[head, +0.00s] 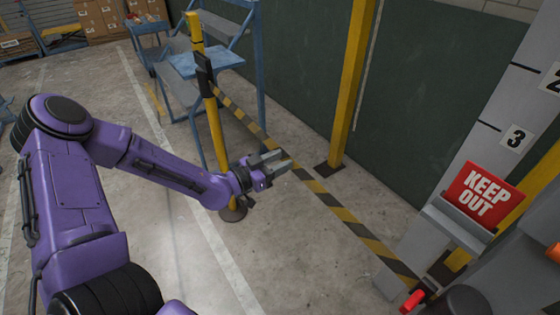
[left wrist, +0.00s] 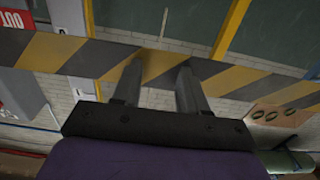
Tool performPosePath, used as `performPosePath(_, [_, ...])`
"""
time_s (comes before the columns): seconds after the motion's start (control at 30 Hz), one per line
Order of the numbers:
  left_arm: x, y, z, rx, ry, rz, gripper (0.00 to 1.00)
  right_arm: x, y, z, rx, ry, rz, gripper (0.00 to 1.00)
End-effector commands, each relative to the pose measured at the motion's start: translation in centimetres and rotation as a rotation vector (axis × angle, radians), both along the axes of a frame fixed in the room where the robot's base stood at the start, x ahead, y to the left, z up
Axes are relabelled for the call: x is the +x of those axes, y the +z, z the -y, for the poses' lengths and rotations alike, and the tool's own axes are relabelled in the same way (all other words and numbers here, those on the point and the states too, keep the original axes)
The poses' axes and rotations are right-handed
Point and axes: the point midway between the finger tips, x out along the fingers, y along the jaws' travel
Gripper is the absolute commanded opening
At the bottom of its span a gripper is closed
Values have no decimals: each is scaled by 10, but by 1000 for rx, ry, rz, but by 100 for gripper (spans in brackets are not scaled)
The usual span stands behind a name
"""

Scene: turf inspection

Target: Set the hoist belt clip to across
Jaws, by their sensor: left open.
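A yellow-and-black striped belt (head: 332,203) runs from a black head (head: 204,75) on a yellow post (head: 215,135) down to the lower right. Its far end meets a dark fitting with a red piece (head: 412,301) near the bottom edge; whether this is the clip, and how it is latched, I cannot tell. My left gripper (head: 287,159) is open at the belt's middle stretch. In the left wrist view the belt (left wrist: 60,52) crosses at the fingertips of the left gripper (left wrist: 161,72); contact is unclear. My right gripper is not in view.
A red KEEP OUT sign (head: 483,196) sits in a grey holder on a grey column (head: 455,150) at right. A yellow pillar (head: 352,85) stands behind the belt by a green wall. Blue steps (head: 205,62) stand behind the post. The floor at centre is clear.

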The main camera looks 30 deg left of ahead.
Motion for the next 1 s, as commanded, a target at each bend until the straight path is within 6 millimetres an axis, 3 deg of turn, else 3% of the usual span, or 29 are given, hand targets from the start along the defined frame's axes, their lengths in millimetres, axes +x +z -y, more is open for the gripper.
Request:
performPosePath(0.13, [0,0,0,0,0,0,39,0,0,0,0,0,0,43])
performPosePath(0.2, [0,0,0,0,0,-1,16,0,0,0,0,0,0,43])
performPosePath(0.27, [0,0,0,0,0,-1,0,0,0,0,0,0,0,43])
performPosePath(1.0, [-1,0,0,0,0,-1,0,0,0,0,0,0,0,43])
